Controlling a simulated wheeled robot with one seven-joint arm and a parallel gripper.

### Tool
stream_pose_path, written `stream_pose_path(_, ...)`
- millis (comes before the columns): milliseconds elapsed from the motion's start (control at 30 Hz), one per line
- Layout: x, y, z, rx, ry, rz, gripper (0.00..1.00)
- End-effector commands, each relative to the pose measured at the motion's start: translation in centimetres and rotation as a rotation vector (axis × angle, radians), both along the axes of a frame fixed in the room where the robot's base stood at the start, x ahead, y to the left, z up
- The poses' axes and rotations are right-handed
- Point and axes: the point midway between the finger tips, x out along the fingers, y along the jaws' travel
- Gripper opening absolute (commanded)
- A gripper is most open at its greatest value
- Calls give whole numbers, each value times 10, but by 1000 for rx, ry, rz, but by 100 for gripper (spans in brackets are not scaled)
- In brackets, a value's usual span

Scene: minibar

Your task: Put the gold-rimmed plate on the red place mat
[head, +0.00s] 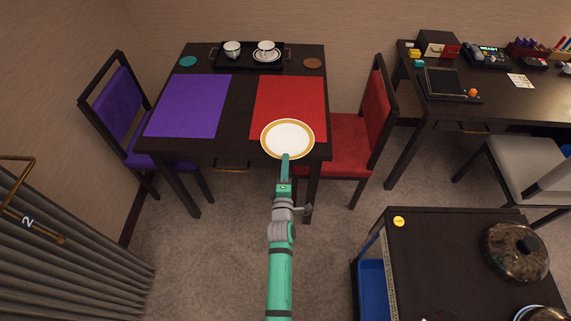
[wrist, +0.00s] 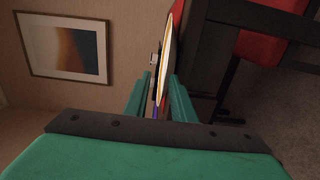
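The gold-rimmed plate (head: 288,139) is white with a gold band. In the head view it lies over the front edge of the red place mat (head: 289,98) and reaches past the table's front edge. My gripper (head: 285,158) is at the plate's near rim and is shut on it. In the wrist view the plate (wrist: 168,62) shows nearly edge-on between the fingers of my gripper (wrist: 161,80). The plate looks about level. Whether its underside touches the mat cannot be told.
A purple mat (head: 189,105) lies left on the dark table (head: 239,116). A black tray (head: 224,63) with cups stands at the back, between a teal coaster (head: 188,61) and a brown coaster (head: 312,63). A red chair (head: 352,130) stands close at the right.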

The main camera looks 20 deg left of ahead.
Motion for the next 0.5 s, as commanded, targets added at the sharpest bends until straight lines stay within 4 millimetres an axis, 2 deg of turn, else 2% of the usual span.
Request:
stream_pose_path(33, -13, -1, -3, 1, 7, 3, 23)
stream_pose_path(200, -44, -12, -3, -2, 6, 2, 23)
stream_pose_path(500, -90, -26, -2, -1, 5, 0, 23)
